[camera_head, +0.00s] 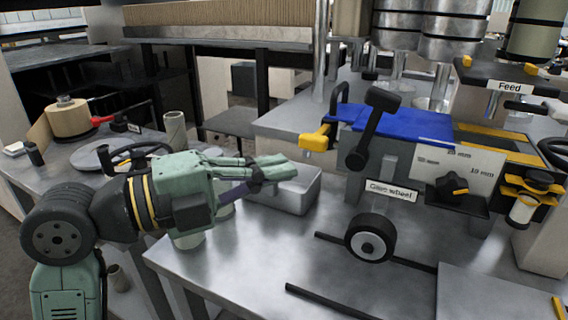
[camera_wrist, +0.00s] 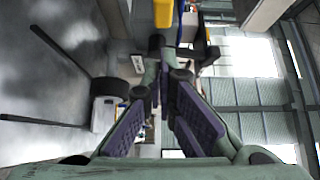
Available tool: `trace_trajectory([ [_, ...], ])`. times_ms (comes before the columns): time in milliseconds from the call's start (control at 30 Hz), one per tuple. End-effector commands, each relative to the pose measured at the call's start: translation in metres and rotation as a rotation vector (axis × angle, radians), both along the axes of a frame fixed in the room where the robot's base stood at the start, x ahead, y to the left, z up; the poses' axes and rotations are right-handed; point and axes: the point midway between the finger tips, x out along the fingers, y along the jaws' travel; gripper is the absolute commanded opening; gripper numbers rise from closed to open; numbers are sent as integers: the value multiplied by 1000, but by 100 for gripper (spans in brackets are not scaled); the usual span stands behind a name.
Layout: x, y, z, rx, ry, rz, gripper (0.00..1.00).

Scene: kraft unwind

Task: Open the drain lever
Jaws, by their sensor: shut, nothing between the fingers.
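No part carries a readable drain label. A yellow lever-like handle (camera_head: 316,138) sticks out at the left end of the blue-topped glue unit (camera_head: 375,120), above a grey metal tray (camera_head: 298,193). A yellow part also shows at the top of the wrist view (camera_wrist: 163,12); I cannot tell if it is the same handle. My green gripper (camera_head: 284,166) is shut and empty. It is over the tray, below and left of the yellow handle, apart from it. In the wrist view, my fingers (camera_wrist: 166,62) point toward the top.
A black upright arm (camera_head: 372,125) rises beside the yellow handle. The label "Glue wheel" (camera_head: 391,190) hangs above a black wheel (camera_head: 369,237). Dark rails (camera_head: 330,301) lie on the metal table (camera_head: 245,270), whose front is otherwise clear. Several steel cylinders stand behind.

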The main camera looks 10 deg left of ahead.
Motion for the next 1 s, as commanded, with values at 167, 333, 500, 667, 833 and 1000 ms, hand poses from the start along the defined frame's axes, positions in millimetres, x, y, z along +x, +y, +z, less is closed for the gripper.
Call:
trace_trajectory([
  [167,18,-30,3,0,-2,-5,0],
  [333,33,-52,3,0,-1,-4,0],
  [500,41,-65,2,-1,-2,-3,0],
  [667,44,-67,1,-1,-2,0,0],
  [833,44,-67,1,-1,-2,0,0],
  [1000,44,-66,0,-1,-2,-8,0],
])
